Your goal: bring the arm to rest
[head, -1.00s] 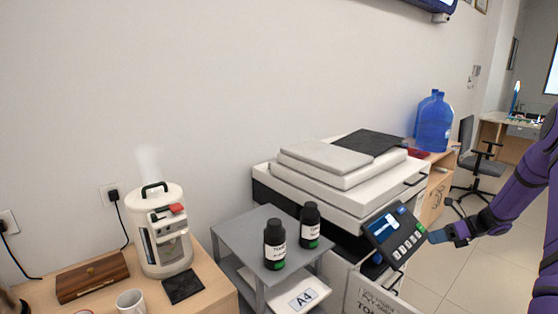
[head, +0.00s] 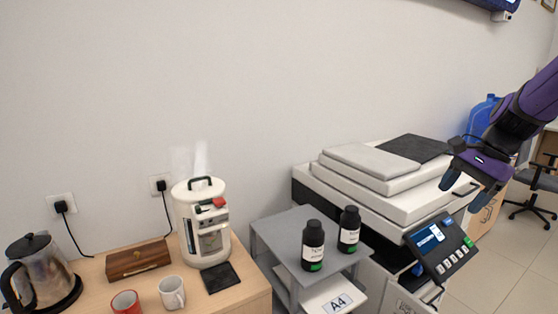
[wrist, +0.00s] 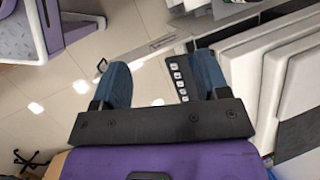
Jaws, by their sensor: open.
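My gripper (head: 467,184) is at the end of my purple arm at the right of the head view, in the air above the right end of the printer. Its two blue fingers are apart with nothing between them. In the wrist view my open gripper (wrist: 160,82) shows floor tiles and part of the printer's keypad (wrist: 181,78) beyond the fingers. No contact with anything is visible.
The white printer (head: 345,190) and its control panel (head: 440,247) are below and left of my gripper. A grey stand (head: 290,235) holds two black toner bottles. A wooden counter (head: 225,297) carries a steaming machine (head: 203,232). Blue water jugs (head: 482,115) stand behind my arm.

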